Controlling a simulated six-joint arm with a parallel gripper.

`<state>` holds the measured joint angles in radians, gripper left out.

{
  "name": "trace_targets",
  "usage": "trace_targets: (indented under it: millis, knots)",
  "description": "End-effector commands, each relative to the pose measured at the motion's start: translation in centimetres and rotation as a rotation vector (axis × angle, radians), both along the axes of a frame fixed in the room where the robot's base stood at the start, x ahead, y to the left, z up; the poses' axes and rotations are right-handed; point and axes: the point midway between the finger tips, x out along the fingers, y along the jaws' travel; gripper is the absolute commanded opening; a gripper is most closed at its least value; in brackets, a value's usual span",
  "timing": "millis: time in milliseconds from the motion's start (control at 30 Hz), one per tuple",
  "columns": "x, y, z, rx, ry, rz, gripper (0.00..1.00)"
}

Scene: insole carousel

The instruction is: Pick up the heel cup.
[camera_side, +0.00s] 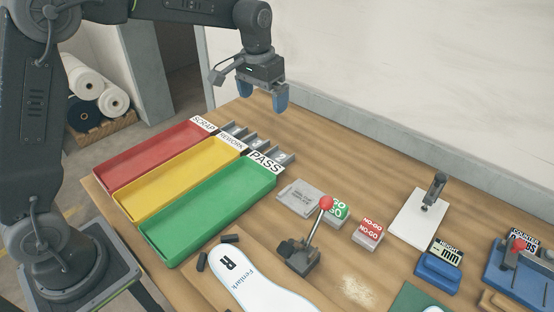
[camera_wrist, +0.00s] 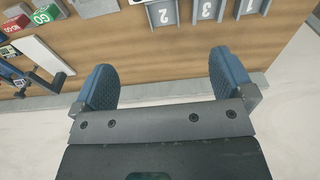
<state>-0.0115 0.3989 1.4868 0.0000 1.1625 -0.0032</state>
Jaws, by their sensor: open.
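I cannot make out a heel cup for certain in either view. A small white piece (camera_side: 433,309) on a green mat (camera_side: 408,299) is cut off by the bottom edge of the side view, so I cannot tell what it is. My gripper (camera_side: 262,98) is open and empty, high above the back of the table, behind the numbered slots. In the wrist view its two blue fingers (camera_wrist: 163,62) are spread with nothing between them, over the table's back edge.
Red (camera_side: 160,160), yellow (camera_side: 182,178) and green (camera_side: 212,212) trays stand empty at left. A white insole (camera_side: 265,287) lies in front beside a red-knobbed lever (camera_side: 299,257). GO (camera_side: 334,220) and NO-GO (camera_side: 368,234) blocks and a height gauge (camera_side: 437,267) stand at right.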

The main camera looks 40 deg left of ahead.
Motion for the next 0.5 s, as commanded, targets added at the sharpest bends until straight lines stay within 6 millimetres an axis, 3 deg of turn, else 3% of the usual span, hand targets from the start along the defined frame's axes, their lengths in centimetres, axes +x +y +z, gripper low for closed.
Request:
trace_targets:
  millis: [33,200,500]
  knots:
    - [1.5,0.1,-1.7,-0.001,0.028,0.001,1.00]
    - [4.3,0.2,-5.0,-0.001,0.079,0.003,1.00]
    - [5.1,0.2,-8.5,-0.002,0.100,0.003,1.00]
